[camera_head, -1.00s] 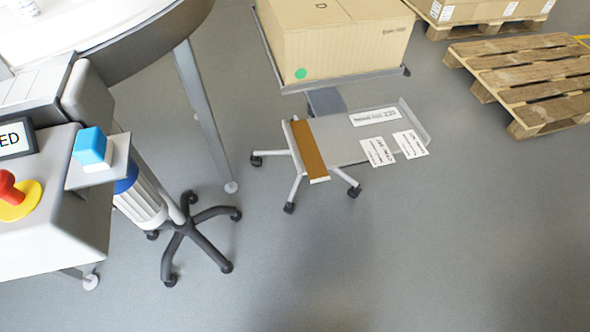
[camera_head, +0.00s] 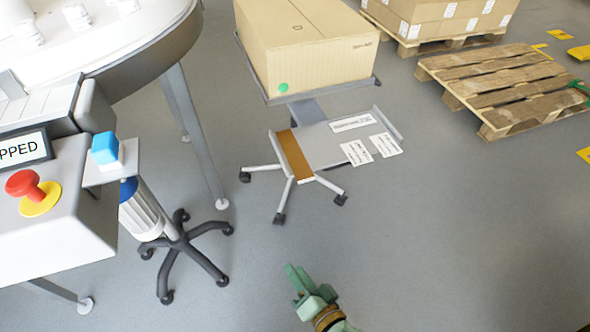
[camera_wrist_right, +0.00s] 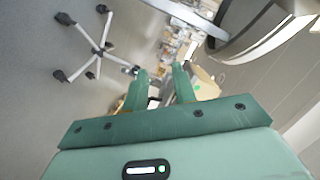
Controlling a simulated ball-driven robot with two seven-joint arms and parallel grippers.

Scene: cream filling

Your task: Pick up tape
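I cannot make out a roll of tape in either view. A flat brown strip (camera_head: 294,155) lies across the left end of the lower shelf (camera_head: 318,134) of a wheeled stand; whether it is tape I cannot tell. My right gripper (camera_head: 302,280) is green and shows at the bottom middle of the head view, over the floor, in front of the stand and well apart from it. In the right wrist view its two fingers (camera_wrist_right: 160,78) stand apart with nothing visible held between them. My left gripper is out of view.
A large cardboard box (camera_head: 307,45) sits on the stand's upper shelf; white labels (camera_head: 385,144) lie below. A wooden pallet (camera_head: 505,85) is at right. At left are a machine with a red button (camera_head: 22,183) and a blue-and-white cylinder (camera_head: 143,207). The front right floor is clear.

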